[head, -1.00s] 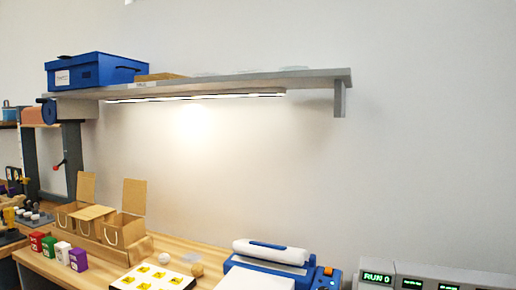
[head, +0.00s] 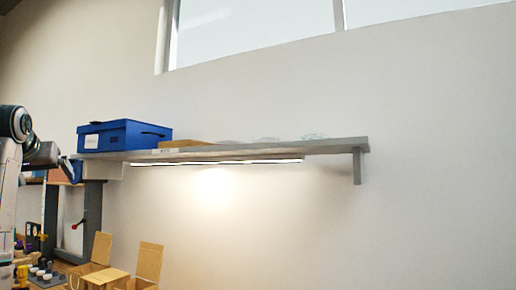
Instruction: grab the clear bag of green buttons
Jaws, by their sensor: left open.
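Several faint clear bags lie flat on the grey wall shelf (head: 345,145): one left of centre (head: 230,142), one in the middle (head: 267,140) and one to the right (head: 314,136). They are pale and seen nearly edge-on; I cannot tell what is inside them or which holds green buttons. My left gripper (head: 67,164) is at the far left, by the shelf's left end, well apart from the bags. It is open, and its fingers are small and hard to make out. My right gripper is not in view.
A blue lidded box (head: 125,137) and a low brown tray (head: 186,144) stand on the shelf left of the bags. A lit strip (head: 230,162) runs underneath. Open cardboard boxes (head: 105,272) are below.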

